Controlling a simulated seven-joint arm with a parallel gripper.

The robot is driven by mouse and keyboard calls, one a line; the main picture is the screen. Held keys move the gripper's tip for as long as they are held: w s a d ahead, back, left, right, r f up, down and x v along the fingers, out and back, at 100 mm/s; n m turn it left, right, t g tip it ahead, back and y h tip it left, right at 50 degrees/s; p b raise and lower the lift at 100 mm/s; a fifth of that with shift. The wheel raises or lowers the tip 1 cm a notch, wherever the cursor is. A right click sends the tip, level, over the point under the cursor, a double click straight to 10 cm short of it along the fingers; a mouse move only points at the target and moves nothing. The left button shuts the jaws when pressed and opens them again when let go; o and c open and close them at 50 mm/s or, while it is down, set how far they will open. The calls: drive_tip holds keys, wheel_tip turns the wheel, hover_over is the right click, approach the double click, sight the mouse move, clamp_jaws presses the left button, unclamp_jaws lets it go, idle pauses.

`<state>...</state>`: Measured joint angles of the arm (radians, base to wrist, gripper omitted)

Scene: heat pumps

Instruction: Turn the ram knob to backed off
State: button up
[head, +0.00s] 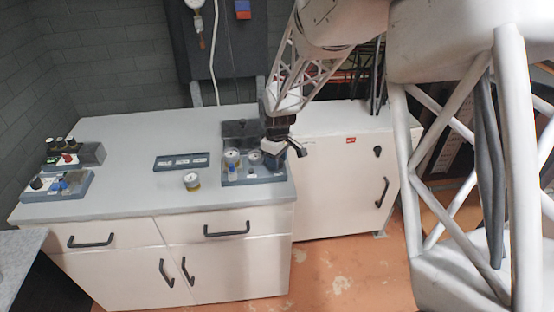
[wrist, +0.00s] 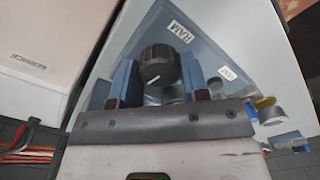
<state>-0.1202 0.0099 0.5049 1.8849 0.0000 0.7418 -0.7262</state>
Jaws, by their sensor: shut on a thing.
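The ram knob (wrist: 158,62) is round, black and ribbed, with a short white mark on its face, and stands beside a white label reading RAM (wrist: 181,31) in the wrist view. The two blue fingers of my gripper (wrist: 159,78) lie on either side of it, and the gripper is shut on it. The knob's white mark points to the lower left in the wrist view, away from the RAM label. In the head view my gripper (head: 281,152) is over the right part of the blue-grey panel (head: 270,180) and hides the knob.
The panel also carries gauges (head: 232,156) and small valves. A round gauge (head: 192,181) and a dark labelled strip (head: 181,161) lie to its left on the grey bench (head: 130,140). Two control boxes (head: 56,186) stand far left. A white cabinet (head: 345,170) stands right.

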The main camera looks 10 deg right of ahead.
drive_tip(key=shift+n, duration=0.8)
drive_tip(key=o, duration=0.9)
drive_tip(key=shift+r, duration=0.1)
drive_tip(key=shift+r, duration=3.85)
